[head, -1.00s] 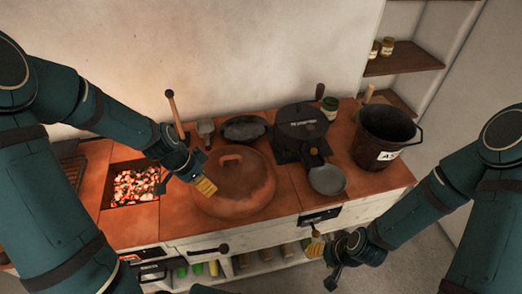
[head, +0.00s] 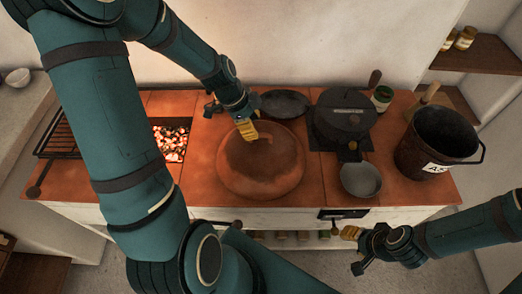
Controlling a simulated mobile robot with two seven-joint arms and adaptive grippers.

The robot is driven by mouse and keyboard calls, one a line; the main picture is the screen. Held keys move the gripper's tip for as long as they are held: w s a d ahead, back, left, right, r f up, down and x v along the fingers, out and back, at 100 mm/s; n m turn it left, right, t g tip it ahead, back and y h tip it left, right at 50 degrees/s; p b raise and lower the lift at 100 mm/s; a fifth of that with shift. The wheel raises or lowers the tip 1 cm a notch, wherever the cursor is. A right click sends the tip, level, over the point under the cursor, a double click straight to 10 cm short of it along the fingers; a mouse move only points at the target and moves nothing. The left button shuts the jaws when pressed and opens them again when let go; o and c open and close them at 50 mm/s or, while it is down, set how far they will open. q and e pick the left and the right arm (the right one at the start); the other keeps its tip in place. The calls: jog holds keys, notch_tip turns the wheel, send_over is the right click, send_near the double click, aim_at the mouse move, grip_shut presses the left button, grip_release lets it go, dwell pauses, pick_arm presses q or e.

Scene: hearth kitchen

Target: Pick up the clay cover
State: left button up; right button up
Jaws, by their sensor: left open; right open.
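The clay cover (head: 262,172) is a wide, round, reddish-brown dome sitting on the terracotta-coloured worktop. My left gripper (head: 243,126) is open above the back of the cover's top, with its yellow finger pad in front of where the handle is. The handle is largely hidden, and I cannot tell whether the fingers touch it. My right gripper (head: 354,250) is open and empty, low in front of the worktop's front edge, well away from the cover.
Glowing coals (head: 170,143) lie in a recess left of the cover. A black pan (head: 284,103) is behind it. A dark lidded pot (head: 345,112) and a small grey pan (head: 360,179) are to its right. A black bucket (head: 437,146) stands at the right end.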

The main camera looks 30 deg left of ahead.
aim_at(261, 135)
pick_arm(q)
jog(key=b+x, duration=0.1)
jog(key=x, duration=0.4)
jog(key=shift+w+d+f, duration=0.15)
jog(key=shift+w+f, duration=0.05)
jog(key=shift+f, duration=0.05)
jog(key=shift+r, duration=0.1)
grip_shut()
